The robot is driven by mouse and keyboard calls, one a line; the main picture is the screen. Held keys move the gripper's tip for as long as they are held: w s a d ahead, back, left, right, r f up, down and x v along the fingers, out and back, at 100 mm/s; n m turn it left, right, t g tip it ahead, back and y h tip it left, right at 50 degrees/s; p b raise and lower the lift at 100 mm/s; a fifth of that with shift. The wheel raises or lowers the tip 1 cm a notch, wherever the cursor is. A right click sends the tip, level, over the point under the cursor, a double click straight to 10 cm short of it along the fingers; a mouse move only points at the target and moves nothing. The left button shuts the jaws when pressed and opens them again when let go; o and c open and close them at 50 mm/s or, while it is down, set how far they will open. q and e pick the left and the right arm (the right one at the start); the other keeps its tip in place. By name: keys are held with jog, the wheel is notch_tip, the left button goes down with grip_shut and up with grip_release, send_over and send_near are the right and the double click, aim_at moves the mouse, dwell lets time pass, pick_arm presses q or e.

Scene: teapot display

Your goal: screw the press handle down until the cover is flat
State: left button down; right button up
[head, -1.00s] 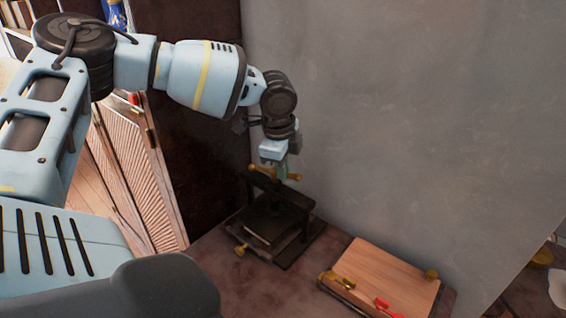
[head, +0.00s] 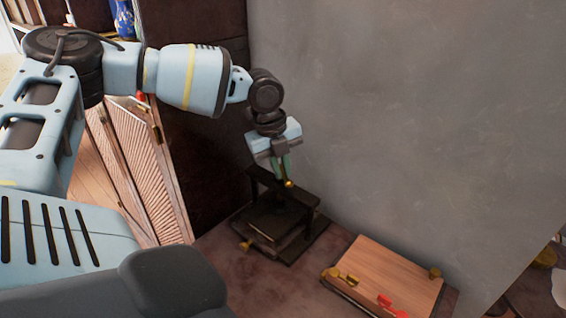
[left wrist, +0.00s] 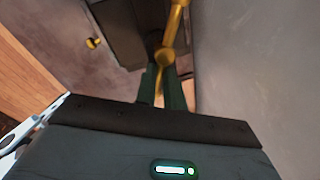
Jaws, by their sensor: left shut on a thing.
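The black press (head: 279,218) stands on the brown table against the grey wall. Its brass handle (head: 289,184) is at the top of the frame and is partly hidden by my gripper. In the left wrist view the brass handle (left wrist: 174,30) runs between the green fingers. My left gripper (head: 283,172) comes down from above and is shut on the handle. It also shows in the left wrist view (left wrist: 168,85). A dark flat piece, seemingly the cover (head: 268,222), lies inside the press under the crossbar. Whether it is flat I cannot tell. My right gripper is not in view.
A wooden board (head: 388,272) with brass fittings and a red piece (head: 390,304) lies right of the press. A brass knob (head: 246,245) sticks out at the press's front left. A ribbed folding screen (head: 150,165) stands at the left.

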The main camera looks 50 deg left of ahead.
pick_arm(q)
jog(key=shift+a+m, duration=0.1)
jog(key=shift+m, duration=0.3)
jog(key=c, duration=1.5)
grip_release()
notch_tip(320, 180, up, 8)
jog(key=s, duration=0.1)
jog(key=shift+s+a+f, duration=0.15)
jog(key=shift+s+a, duration=0.1)
jog(key=shift+a, duration=0.1)
